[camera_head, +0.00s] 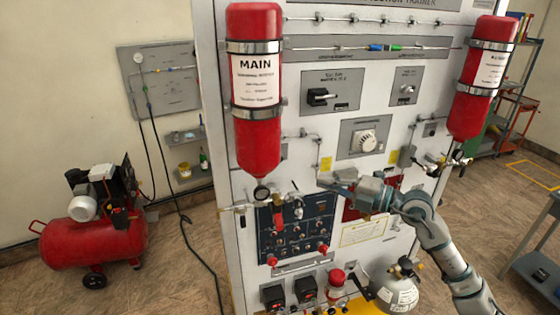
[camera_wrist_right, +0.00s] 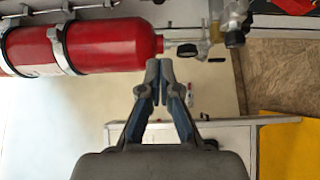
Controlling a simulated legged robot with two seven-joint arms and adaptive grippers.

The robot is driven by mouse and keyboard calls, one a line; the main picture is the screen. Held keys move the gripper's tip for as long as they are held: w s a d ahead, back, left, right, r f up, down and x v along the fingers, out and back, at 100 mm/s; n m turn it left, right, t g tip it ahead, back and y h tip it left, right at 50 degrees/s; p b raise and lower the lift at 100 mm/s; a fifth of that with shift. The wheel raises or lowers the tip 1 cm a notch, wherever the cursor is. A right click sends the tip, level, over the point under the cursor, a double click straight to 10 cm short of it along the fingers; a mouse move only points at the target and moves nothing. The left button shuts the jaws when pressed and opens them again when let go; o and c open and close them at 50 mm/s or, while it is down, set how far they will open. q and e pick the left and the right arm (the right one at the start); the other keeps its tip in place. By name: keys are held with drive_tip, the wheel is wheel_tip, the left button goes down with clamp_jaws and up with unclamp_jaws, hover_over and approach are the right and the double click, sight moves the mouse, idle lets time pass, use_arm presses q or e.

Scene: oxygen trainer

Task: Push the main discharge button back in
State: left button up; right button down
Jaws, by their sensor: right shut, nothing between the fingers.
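The red MAIN bottle (camera_head: 257,150) hangs upright on the trainer panel, with a gauge and valve fittings (camera_head: 262,192) below it. A dark blue control panel (camera_head: 297,228) under it carries small knobs and red parts. I cannot tell which part is the main discharge button or whether it is out. My right gripper (camera_head: 324,182) is in front of the panel, right of the MAIN bottle's valve and apart from it. In the right wrist view its fingers (camera_wrist_right: 159,68) are shut and empty, close below a red bottle's valve end (camera_wrist_right: 185,48). My left gripper is not in view.
A second red bottle (camera_head: 478,85) hangs at upper right. A white round bottle (camera_head: 398,290) stands low in front of the panel. A red compressor (camera_head: 95,240) is on the floor at left. A grey table (camera_head: 540,265) stands at right.

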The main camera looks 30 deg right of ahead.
drive_tip(key=p+x, duration=0.2)
drive_tip(key=x, duration=0.1)
drive_tip(key=p+x, duration=0.6)
drive_tip(key=shift+w+d+r, duration=0.2)
drive_tip(key=shift+d+r, duration=0.1)
drive_tip(key=shift+d, duration=0.05)
use_arm(q)
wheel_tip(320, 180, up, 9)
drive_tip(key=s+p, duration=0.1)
drive_tip(key=shift+p, duration=0.3)
use_arm(e)
drive_tip(key=shift+w+d+f, duration=0.1)
drive_tip(key=shift+w+f, duration=0.1)
drive_tip(key=shift+w, duration=0.85)
drive_tip(key=shift+w+f, duration=0.2)
drive_tip(key=shift+w, duration=0.85)
